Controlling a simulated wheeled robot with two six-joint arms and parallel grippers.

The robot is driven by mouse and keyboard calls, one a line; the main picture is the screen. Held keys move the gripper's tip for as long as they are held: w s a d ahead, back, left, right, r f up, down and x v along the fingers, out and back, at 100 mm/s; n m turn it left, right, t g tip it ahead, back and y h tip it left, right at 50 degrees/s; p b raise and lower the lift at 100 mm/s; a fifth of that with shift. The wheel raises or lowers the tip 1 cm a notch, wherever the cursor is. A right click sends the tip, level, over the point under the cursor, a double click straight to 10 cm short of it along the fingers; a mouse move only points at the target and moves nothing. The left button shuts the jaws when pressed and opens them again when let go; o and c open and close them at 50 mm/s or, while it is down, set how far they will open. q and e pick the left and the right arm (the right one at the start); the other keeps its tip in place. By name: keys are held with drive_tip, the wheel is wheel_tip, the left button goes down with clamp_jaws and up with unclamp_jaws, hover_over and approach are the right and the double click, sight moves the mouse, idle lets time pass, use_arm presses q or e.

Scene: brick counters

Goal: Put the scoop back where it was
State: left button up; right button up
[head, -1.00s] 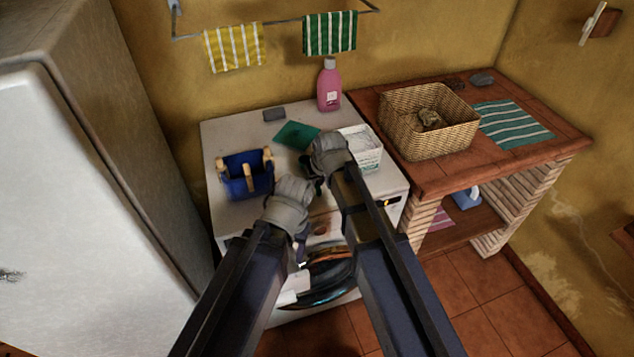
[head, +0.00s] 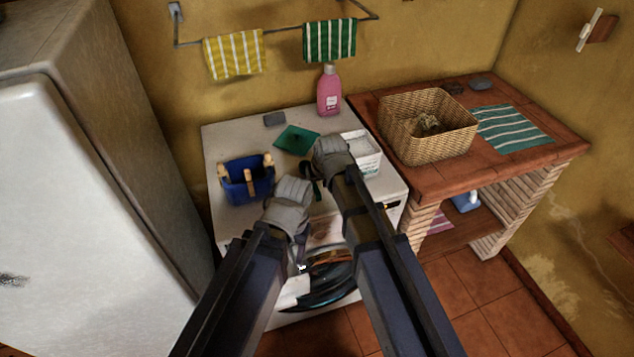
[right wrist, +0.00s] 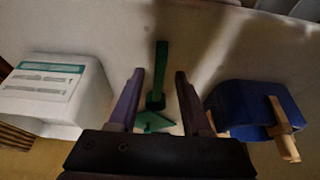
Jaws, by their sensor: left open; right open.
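The green scoop (right wrist: 159,75) shows in the right wrist view on the white washer top, its long handle pointing up the picture. It appears between the two spread fingers of my right gripper (right wrist: 158,78), which is open. I cannot tell how far above the scoop the fingers are. In the head view, my right gripper (head: 315,172) is over the washer top and mostly hides the scoop (head: 318,190). A flat green sheet (head: 297,138) lies behind it. My left gripper (head: 300,245) is open, low by the washer's front edge.
A pink bottle (head: 329,95) and grey block (head: 274,119) are at the back. A wicker basket (head: 400,140) sits on the brick counter (head: 440,180).

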drive_tip(key=p+v, duration=0.9)
drive_tip(key=v, duration=0.1)
use_arm(q)
wheel_tip(320, 180, up, 10)
drive_tip(key=shift+f, duration=0.25)
use_arm(e)
drive_tip(key=s+d+g+h, duration=0.1)
drive_tip(key=s+g, duration=0.1)
drive_tip(key=s, duration=0.6)
drive_tip(key=s+d+f+g+h, duration=0.1)
drive_tip(key=s+d+g, duration=0.1)
drive_tip(key=s, duration=0.7)
drive_tip(key=shift+s+d+g+h, duration=0.2)
drive_tip(key=shift+s+g+h, duration=0.1)
drive_tip(key=shift+g+h, duration=0.1)
drive_tip(key=shift+f, duration=0.2)
